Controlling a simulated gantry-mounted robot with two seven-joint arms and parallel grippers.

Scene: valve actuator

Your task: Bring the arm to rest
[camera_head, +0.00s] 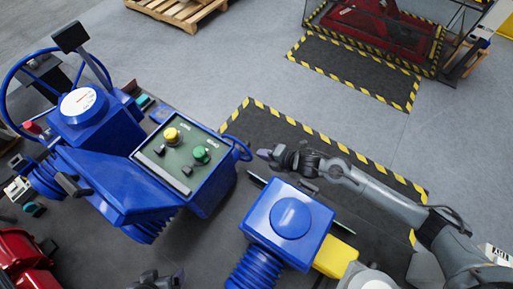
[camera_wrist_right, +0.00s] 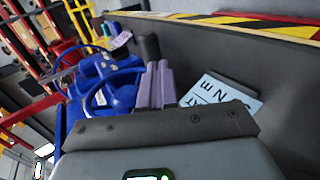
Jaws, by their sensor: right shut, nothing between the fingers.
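My right arm reaches in from the right in the head view. Its gripper (camera_head: 265,155) is above the dark striped mat, right of the control panel and apart from it. In the right wrist view its purple fingers (camera_wrist_right: 155,86) are together and empty. The blue valve actuator (camera_head: 113,184) stands at the left, with a panel (camera_head: 180,155) carrying a yellow knob (camera_head: 171,134) and a green knob (camera_head: 201,154). A second blue housing (camera_head: 290,218) stands below my right forearm. The tip of my left gripper (camera_head: 165,280) just shows at the bottom edge; its opening is unclear.
A yellow block (camera_head: 335,256) is beside the second blue housing. Red machinery (camera_head: 22,258) is at the lower left. A pallet (camera_head: 176,10) and a caged red machine (camera_head: 385,28) stand at the back. The grey floor (camera_head: 225,60) between is clear.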

